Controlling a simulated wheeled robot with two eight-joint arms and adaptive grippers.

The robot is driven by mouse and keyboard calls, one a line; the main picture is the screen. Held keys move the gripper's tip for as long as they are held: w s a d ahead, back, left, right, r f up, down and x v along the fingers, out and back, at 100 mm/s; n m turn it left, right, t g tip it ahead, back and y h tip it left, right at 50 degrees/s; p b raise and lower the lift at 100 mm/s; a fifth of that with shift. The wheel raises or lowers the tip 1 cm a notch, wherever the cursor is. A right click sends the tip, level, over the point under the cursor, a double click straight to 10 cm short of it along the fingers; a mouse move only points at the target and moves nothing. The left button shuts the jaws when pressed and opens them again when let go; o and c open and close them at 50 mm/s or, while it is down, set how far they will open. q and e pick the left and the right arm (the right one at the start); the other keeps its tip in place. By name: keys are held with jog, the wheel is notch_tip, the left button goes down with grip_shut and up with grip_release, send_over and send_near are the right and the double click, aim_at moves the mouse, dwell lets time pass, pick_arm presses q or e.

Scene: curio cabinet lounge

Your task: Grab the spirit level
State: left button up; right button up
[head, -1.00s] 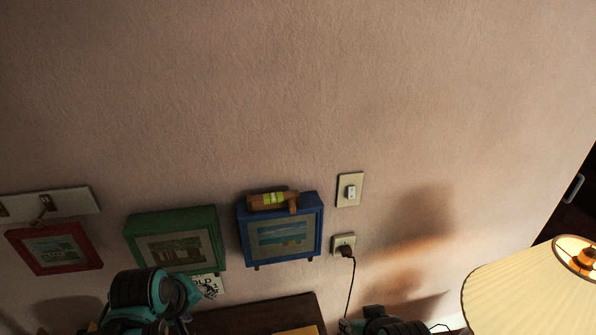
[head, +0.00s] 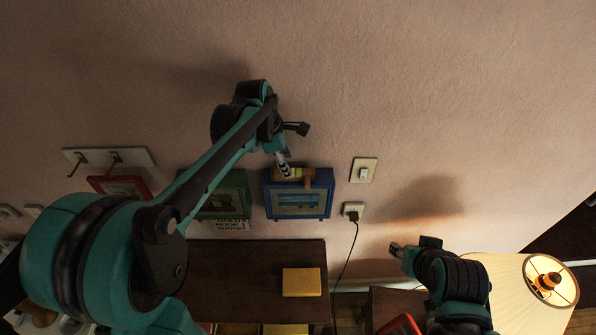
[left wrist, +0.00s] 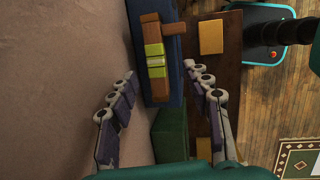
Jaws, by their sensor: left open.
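The spirit level (head: 308,177) is a brown wooden bar with a bright green middle and a short side piece. It lies on top of the blue picture frame (head: 297,204) on the wall. In the left wrist view the level (left wrist: 152,48) shows nearly whole. My left gripper (head: 287,168) is over the level's left part and hides some of it. In the left wrist view its fingers (left wrist: 160,75) are spread, with the level's lower end seen between them, apart from both. My right gripper (head: 398,250) is small at lower right; its jaws are unclear.
The green frame (head: 228,206) and red frame (head: 118,185) hang left of the blue one. A hook rail (head: 135,156) is above the red frame. A light switch (head: 363,170) and plugged socket (head: 353,210) are right. A dark table (head: 255,262) bears a yellow book (head: 301,282). A lamp (head: 510,285) stands right.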

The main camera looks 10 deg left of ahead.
aim_at(293, 179)
pick_arm(q)
jog(key=x, duration=0.5)
jog(key=shift+w+f, duration=0.3)
jog(key=shift+w, duration=0.1)
jog(key=shift+s, duration=0.1)
jog(key=shift+c, duration=0.4)
grip_shut()
